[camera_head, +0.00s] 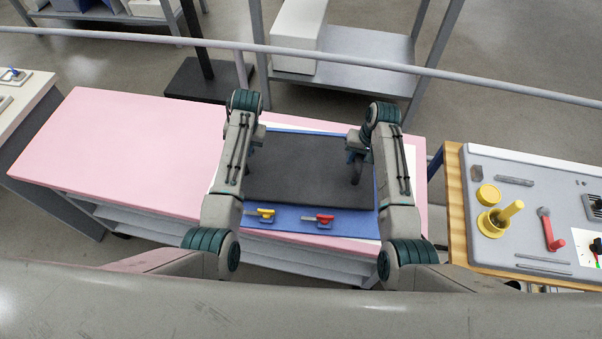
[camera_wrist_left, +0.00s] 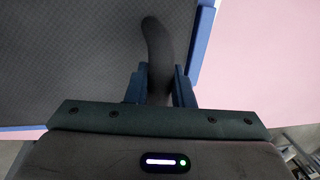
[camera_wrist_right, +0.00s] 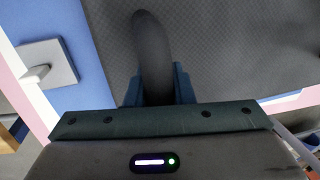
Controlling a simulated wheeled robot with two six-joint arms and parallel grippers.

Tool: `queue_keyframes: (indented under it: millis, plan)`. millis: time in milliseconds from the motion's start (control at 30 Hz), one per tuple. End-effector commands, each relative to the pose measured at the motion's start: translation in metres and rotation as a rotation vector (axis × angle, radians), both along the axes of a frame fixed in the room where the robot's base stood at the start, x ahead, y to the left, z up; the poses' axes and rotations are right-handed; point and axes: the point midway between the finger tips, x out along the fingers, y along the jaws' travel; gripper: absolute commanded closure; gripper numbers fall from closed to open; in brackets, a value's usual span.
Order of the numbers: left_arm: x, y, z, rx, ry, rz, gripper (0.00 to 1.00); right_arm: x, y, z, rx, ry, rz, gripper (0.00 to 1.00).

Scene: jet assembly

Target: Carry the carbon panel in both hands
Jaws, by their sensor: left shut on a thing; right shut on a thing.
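The carbon panel (camera_head: 305,172) is a dark grey, finely patterned sheet over a blue board (camera_head: 305,226) on the pink table (camera_head: 140,150). I cannot tell whether it touches the board. It also fills much of the left wrist view (camera_wrist_left: 70,65) and right wrist view (camera_wrist_right: 235,45). My left gripper (camera_wrist_left: 160,85) is shut on a dark curved handle (camera_wrist_left: 157,42) at the panel's left side. My right gripper (camera_wrist_right: 155,85) is shut on a similar handle (camera_wrist_right: 150,45) at its right side. In the head view my left arm partly hides the panel's left edge.
A yellow-handled clamp (camera_head: 266,214) and a red-handled clamp (camera_head: 322,219) sit on the board's near edge. A tool bench (camera_head: 530,205) stands at right. A grey rail (camera_head: 330,58) crosses behind the table. The table's left half is clear.

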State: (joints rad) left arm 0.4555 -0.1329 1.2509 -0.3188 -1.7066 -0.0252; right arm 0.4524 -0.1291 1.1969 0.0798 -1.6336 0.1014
Motion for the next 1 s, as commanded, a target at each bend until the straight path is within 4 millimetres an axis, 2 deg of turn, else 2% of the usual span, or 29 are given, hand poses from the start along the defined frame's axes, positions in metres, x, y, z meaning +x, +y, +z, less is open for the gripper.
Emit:
queue_keyframes:
  millis: [367,400,500,833,1000]
  plan:
    - [0.000,0.000,-0.023,0.000,-0.001,0.000,1.00,0.000,0.000,-0.023,0.000,-0.002,0.000,1.00]
    - [0.000,0.000,-0.024,0.000,0.000,0.000,0.77,0.000,0.000,-0.024,-0.001,-0.001,0.000,0.77]
    - [0.000,0.000,-0.021,0.000,0.000,0.000,0.57,0.000,0.000,-0.021,-0.001,0.000,0.000,0.57]
    - [0.000,-0.001,-0.019,0.000,-0.001,0.000,0.57,0.000,0.000,-0.021,0.000,0.000,0.000,0.57]
    - [0.000,-0.005,0.002,-0.001,-0.003,-0.001,0.57,0.000,0.000,-0.021,0.000,0.000,0.000,0.57]
